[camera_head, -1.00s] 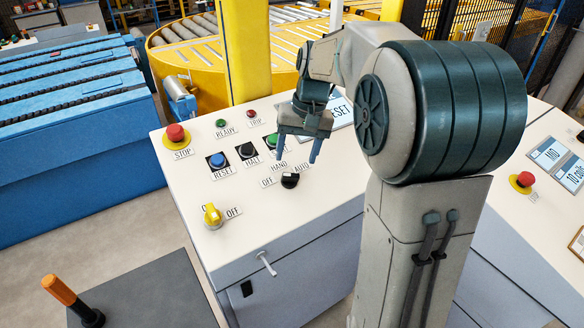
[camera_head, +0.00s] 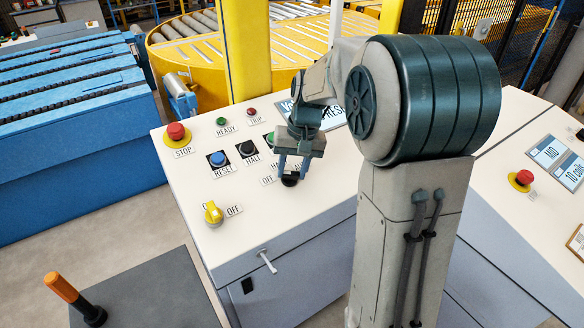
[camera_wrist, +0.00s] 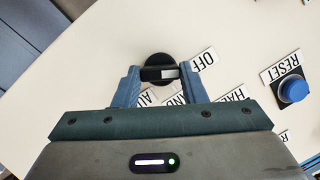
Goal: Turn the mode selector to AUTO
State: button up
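The mode selector is a black round knob with a bar handle (camera_wrist: 158,74) on the cream console top. A white mark shows at the right end of its handle in the wrist view, on the side of the OFF label (camera_wrist: 204,59). The HAND and AUTO labels are partly hidden by my gripper. My gripper (camera_head: 290,176) is over the selector, pointing down. In the wrist view its two blue fingers (camera_wrist: 159,72) stand at either end of the handle, with narrow gaps; contact is not clear. In the head view the knob (camera_head: 290,181) is partly hidden by the fingers.
A green button is partly hidden behind my gripper. A small lever (camera_head: 267,261) projects from the console front.

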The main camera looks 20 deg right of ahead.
jog(key=shift+m, duration=0.3)
jog(key=m, duration=0.2)
jog(key=m+y+b, duration=0.1)
jog(key=m, duration=0.2)
jog(key=shift+d+t+y, duration=0.15)
jog(key=shift+t+y, duration=0.15)
jog(key=shift+t, duration=0.1)
jog(key=m, duration=0.3)
jog(key=m+t+y+b, duration=0.1)
jog(key=m, duration=0.2)
jog(key=shift+s+d+f+t, duration=0.1)
jog(key=shift+s+t, duration=0.1)
jog(key=shift+t, duration=0.1)
jog(key=m+t, duration=0.1)
jog(key=m, duration=0.2)
jog(key=m+t, duration=0.1)
jog(key=m, duration=0.2)
jog(key=shift+s+m, duration=0.2)
jog(key=shift+m, duration=0.1)
jog(key=m+t, duration=0.1)
jog(key=m, duration=0.1)
jog(key=m+p, duration=0.1)
jog(key=m, duration=0.2)
jog(key=shift+s+m+t+h, duration=0.1)
jog(key=shift+m+t+h, duration=0.2)
jog(key=shift+t, duration=0.1)
jog(key=shift+f, duration=0.1)
jog(key=o, duration=1)
